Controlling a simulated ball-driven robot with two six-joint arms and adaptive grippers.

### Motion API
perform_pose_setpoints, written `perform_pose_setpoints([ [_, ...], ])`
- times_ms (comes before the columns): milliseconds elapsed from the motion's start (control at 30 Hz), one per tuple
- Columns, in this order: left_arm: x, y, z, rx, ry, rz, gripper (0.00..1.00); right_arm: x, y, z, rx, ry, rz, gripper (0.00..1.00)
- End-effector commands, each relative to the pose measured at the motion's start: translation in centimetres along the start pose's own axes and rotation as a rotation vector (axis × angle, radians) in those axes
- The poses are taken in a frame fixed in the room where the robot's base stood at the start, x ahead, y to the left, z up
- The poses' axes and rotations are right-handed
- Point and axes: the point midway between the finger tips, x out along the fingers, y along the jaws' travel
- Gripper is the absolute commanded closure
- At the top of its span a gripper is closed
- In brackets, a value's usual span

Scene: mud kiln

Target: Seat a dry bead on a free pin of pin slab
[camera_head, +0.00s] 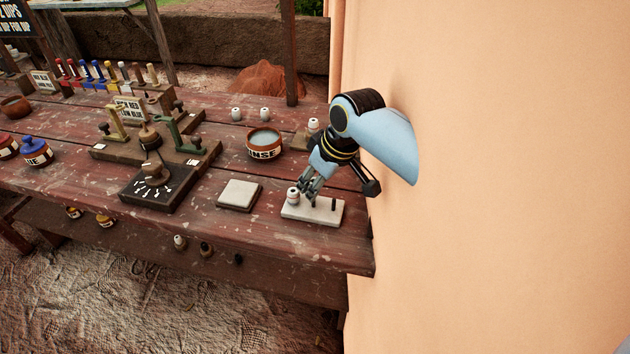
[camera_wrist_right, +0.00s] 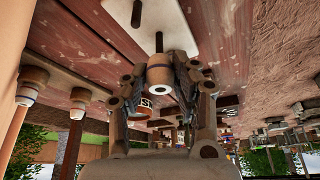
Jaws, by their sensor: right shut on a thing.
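The pin slab (camera_head: 322,215) is a pale block near the table's front right edge. A dark bare pin (camera_head: 333,204) stands toward its right end. My right gripper (camera_head: 303,193) is low over the slab's left part, shut on a white bead (camera_head: 293,196) with a coloured band. In the right wrist view this bead (camera_wrist_right: 159,75) sits between the fingertips, its hole toward the camera. A dark pin (camera_wrist_right: 159,42) lines up with its far end; I cannot tell how far the bead is down on it. My left gripper is not in view.
A rinse bowl (camera_head: 264,145) stands behind the slab, and a white tile (camera_head: 239,195) lies left of it. White beads (camera_head: 236,114) stand farther back. A plain wall (camera_head: 480,200) rises close on the right.

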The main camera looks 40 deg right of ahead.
Motion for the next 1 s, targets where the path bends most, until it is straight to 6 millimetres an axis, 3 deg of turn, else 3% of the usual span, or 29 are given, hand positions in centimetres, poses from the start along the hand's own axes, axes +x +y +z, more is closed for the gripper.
perform_pose_setpoints([
  [1000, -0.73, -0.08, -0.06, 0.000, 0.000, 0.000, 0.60, 0.35, 0.00, 0.10, 0.000, 0.000, 0.000, 0.92],
])
